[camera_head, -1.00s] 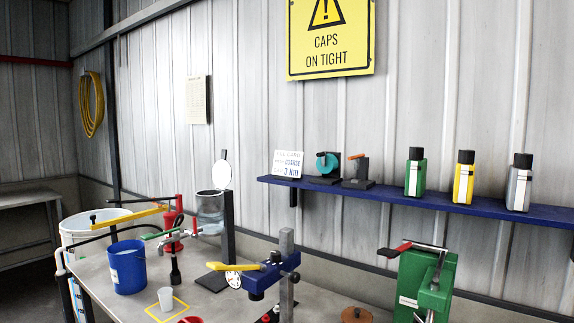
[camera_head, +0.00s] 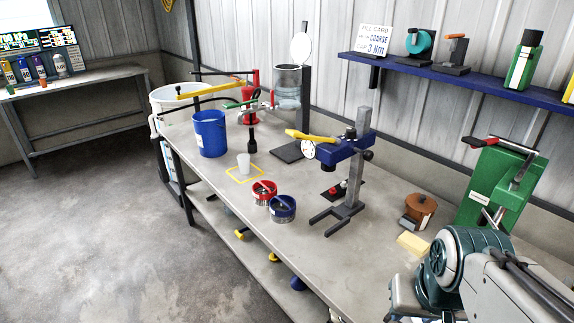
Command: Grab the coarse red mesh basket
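The red mesh basket (camera_head: 264,192) is a small round metal cup with a red rim. It stands upright near the front edge of the grey workbench. A similar blue-rimmed basket (camera_head: 282,209) stands close beside it, to the right and nearer to me. A white card (camera_head: 375,40) on the shelf bears the words COARSE and 3 Nm. My arm shows at the lower right, well to the right of the baskets. The fingers of my gripper are not visible.
A blue press stand (camera_head: 345,150) stands right of the baskets. A clear cup (camera_head: 243,163) and a blue bucket (camera_head: 210,133) are behind and left. A green machine (camera_head: 487,185) and a brown round part (camera_head: 419,210) are near my arm. Bench space before the stand is clear.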

